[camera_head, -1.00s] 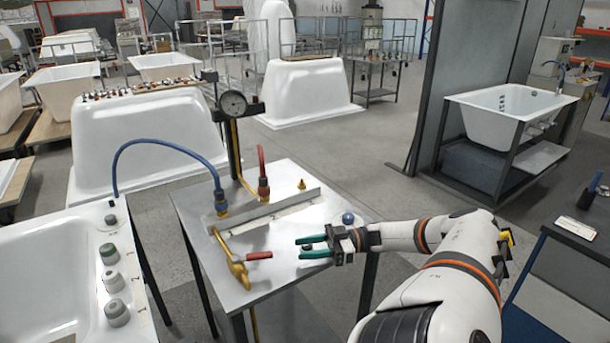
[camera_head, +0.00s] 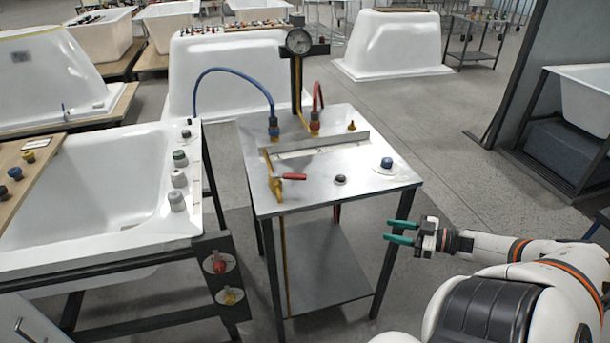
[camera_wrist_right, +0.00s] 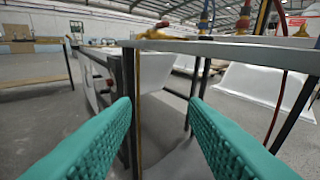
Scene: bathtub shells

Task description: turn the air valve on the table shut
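The air valve is a brass body (camera_head: 275,186) with a red lever (camera_head: 294,177), at the front left of the metal table (camera_head: 345,196). The lever points right, crosswise to the brass pipe. In the right wrist view a brass fitting (camera_wrist_right: 157,31), which looks like the valve, shows at the table edge, far beyond the fingers. My right gripper (camera_head: 388,231), with green fingers, is open and empty, beside the table's front right corner and apart from the table and valve. Its fingers also frame the right wrist view (camera_wrist_right: 162,115). My left gripper is not in view.
A pressure gauge (camera_head: 299,41) stands at the table's back, with a blue hose (camera_head: 230,71) and a red hose (camera_head: 317,91). A blue knob (camera_head: 386,163) and a dark knob (camera_head: 340,180) sit on the tabletop. A white tub (camera_head: 85,195) stands left; open floor lies right.

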